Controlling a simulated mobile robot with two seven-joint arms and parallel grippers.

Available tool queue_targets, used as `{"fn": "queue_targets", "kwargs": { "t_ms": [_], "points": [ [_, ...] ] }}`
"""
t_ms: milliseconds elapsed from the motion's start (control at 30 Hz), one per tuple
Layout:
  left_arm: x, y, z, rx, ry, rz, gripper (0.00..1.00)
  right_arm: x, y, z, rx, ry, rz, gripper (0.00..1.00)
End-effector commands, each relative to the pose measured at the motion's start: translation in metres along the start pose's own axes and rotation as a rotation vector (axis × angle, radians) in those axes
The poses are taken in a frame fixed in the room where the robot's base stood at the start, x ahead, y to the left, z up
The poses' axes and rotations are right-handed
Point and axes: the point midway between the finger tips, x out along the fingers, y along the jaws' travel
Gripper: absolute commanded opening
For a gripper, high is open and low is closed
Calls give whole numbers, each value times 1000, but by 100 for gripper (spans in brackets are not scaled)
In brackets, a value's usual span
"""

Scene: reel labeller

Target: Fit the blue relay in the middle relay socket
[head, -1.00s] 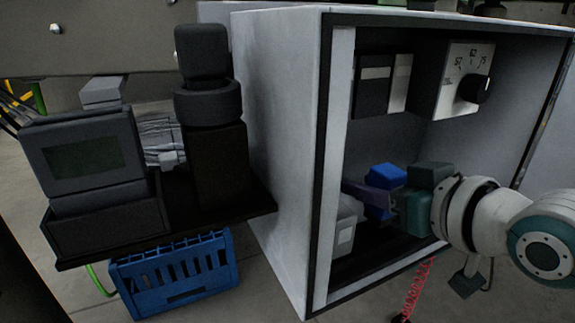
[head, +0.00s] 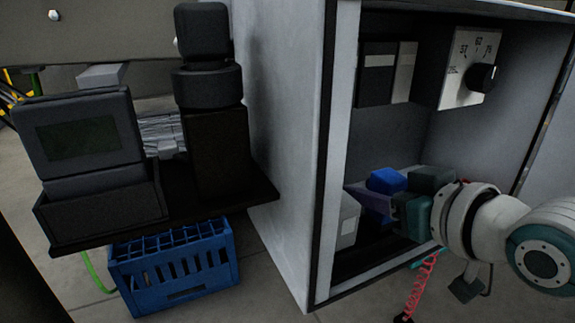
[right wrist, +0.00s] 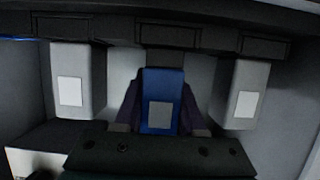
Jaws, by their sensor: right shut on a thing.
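The blue relay (head: 387,181) is inside the open cabinet, held by my right gripper (head: 376,201), whose purple fingers are shut on its two sides. In the right wrist view the blue relay (right wrist: 162,100) stands upright between the fingers, in line below the middle relay socket (right wrist: 167,34). A dark part shows between the relay's top and the socket; whether they touch I cannot tell. Grey relays sit at the left socket (right wrist: 71,80) and the right socket (right wrist: 245,92). My left gripper is not in view.
A dial unit (head: 470,65) and a dark module (head: 385,75) are on the back wall above. Outside left are a black device shelf (head: 268,192) and a blue crate (head: 175,275).

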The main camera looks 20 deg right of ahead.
Motion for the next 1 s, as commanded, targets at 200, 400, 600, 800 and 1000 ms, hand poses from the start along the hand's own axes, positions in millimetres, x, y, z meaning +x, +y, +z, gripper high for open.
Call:
{"fn": "queue_targets", "kwargs": {
  "t_ms": [200, 400, 600, 800, 1000],
  "points": [
    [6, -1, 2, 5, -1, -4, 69, 3, 0, 7, 0, 1, 0, 0],
    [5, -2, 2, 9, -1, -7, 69, 3, 0, 7, 0, 1, 0, 0],
    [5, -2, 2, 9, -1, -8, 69, 3, 0, 7, 0, 1, 0, 57],
    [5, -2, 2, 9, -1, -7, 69, 3, 0, 7, 0, 0, 0, 74],
    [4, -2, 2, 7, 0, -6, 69, 2, 0, 7, 0, -1, 0, 74]
  ]
}}
